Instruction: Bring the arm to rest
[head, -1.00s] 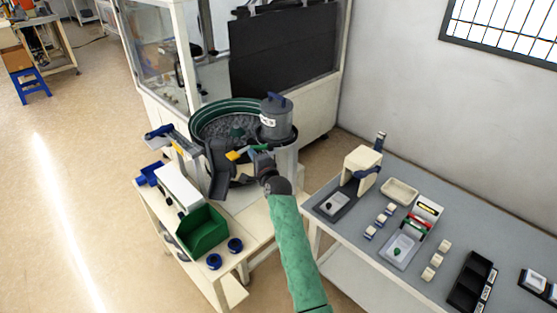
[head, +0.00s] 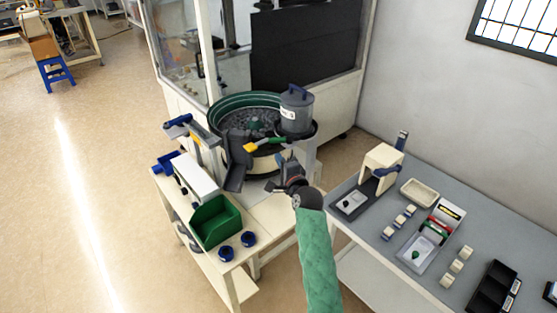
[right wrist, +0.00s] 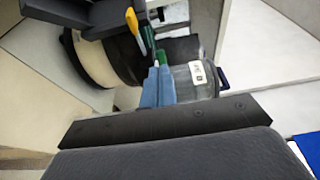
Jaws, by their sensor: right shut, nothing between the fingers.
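My right arm in its green sleeve (head: 318,262) reaches up from the bottom of the head view. My right gripper (head: 274,186) is shut and empty, in front of the bowl feeder (head: 246,100) and above the cream bench. In the right wrist view its blue-grey fingers (right wrist: 158,86) are together. A yellow and green handled tool (head: 264,145) lies at the feeder's front rim, apart from the gripper in the head view. My left gripper is not in view.
A grey lidded canister (head: 296,110) stands at the feeder's right. A green bin (head: 215,222) and blue rings (head: 248,239) are on the cream bench (head: 272,222). The grey table (head: 365,235) on the right holds several small parts and trays.

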